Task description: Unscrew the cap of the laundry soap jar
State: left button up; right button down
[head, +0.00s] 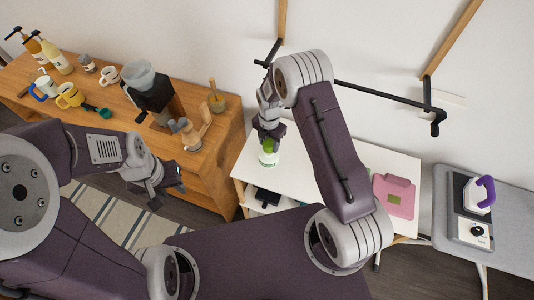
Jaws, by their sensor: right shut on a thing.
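The gripper hides the upper part of the cap. My left gripper (170,192) is away to the left, in front of the wooden counter, and holds nothing that I can see. Its fingers are too small and dark to tell their opening.
A pink folded item (393,196) lies to the right on the white table. An iron (479,194) stands on the ironing board (510,218) at far right. The wooden counter (215,145) at left holds a coffee machine (155,98), mugs and bottles. A black wall rail (385,93) runs behind my right arm.

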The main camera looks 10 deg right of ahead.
jog(key=shift+r+p, duration=1.55)
jog(key=shift+r, duration=0.55)
jog(key=shift+f, duration=0.1)
jog(key=shift+s+d+f, duration=0.25)
jog(key=shift+s+d, duration=0.05)
jog(key=shift+d, duration=0.05)
jog(key=s+d+f+b, duration=0.2)
jog(key=s+d, duration=0.1)
jog(key=s+d+f+b, duration=0.2)
jog(key=s+d+f, duration=0.1)
jog(key=s+d+f+b, duration=0.1)
jog(key=s+d+f, duration=0.2)
jog(key=shift+s+d+f+b, duration=0.1)
jog(key=shift+s+d+b, duration=0.05)
jog(key=shift+s+b, duration=0.25)
jog(key=shift+w+f+b, duration=0.1)
jog(key=shift+f+b, duration=0.45)
jog(key=shift+f, duration=0.2)
